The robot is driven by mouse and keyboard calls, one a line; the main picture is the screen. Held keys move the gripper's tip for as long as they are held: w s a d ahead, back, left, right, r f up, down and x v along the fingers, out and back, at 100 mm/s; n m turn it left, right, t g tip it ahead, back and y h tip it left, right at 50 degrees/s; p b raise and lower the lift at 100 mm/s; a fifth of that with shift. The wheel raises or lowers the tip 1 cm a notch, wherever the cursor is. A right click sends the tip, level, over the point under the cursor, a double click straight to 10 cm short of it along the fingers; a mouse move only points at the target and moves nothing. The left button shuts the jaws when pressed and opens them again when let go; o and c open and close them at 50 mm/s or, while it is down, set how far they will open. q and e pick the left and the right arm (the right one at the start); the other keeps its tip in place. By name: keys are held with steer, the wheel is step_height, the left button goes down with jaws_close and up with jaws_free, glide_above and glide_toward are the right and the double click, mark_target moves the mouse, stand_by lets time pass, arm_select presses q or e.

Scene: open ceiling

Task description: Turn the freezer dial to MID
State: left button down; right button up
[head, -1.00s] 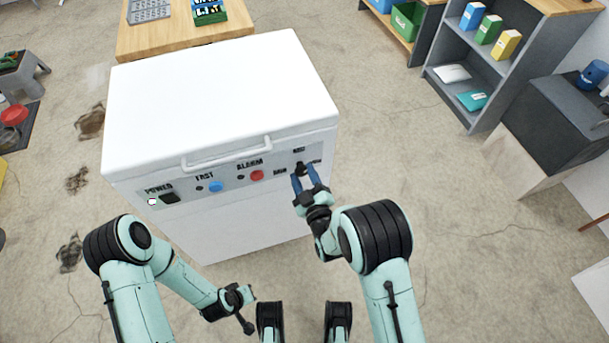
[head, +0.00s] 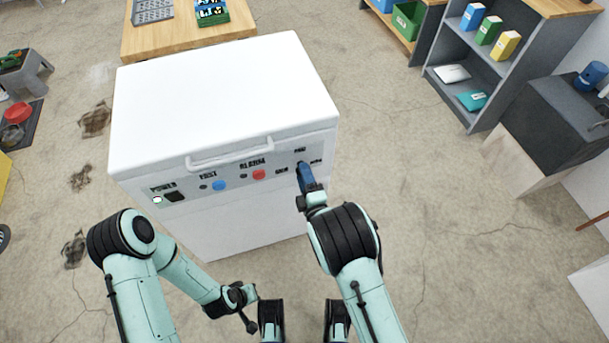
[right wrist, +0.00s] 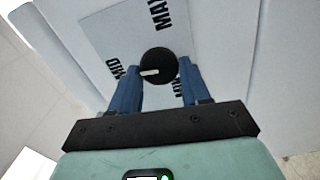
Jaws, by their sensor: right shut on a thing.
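The white chest freezer (head: 220,100) stands in front of me with a grey control strip on its front. The black freezer dial (right wrist: 158,62) sits between the two blue fingers of my right gripper (right wrist: 160,66), which is shut on it. The white pointer mark on the dial points left in the wrist view, toward the MID label (right wrist: 113,68). The MAX label (right wrist: 168,15) is above, and the MIN label is partly hidden by a finger. In the head view, my right gripper (head: 303,168) covers most of the dial. My left gripper (head: 242,302) hangs low, away from the freezer; its fingers are unclear.
The strip also has a red alarm button (head: 259,174), a blue fast button (head: 219,185) and a black power switch (head: 174,196). The freezer handle (head: 230,153) sticks out above. A wooden table (head: 185,35) stands behind. Grey shelves (head: 475,60) stand at right, with clear floor between.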

arm_select(q)
steer(key=shift+s+d+r, duration=0.15)
steer(key=shift+s, duration=0.1)
arm_select(e)
steer(key=shift+n, duration=0.7)
steer(key=o, duration=1)
arm_select(q)
steer(key=s+r+p, duration=0.1)
steer(key=s+d+r+g+p, duration=0.1)
steer(key=shift+s+d+h, duration=0.2)
steer(key=shift+s+h, duration=0.1)
steer(key=shift+s, duration=0.1)
arm_select(e)
steer(key=v, duration=1.3)
steer(key=shift+s+d, duration=0.1)
steer(key=shift+s, duration=0.1)
steer(key=shift+f, duration=0.1)
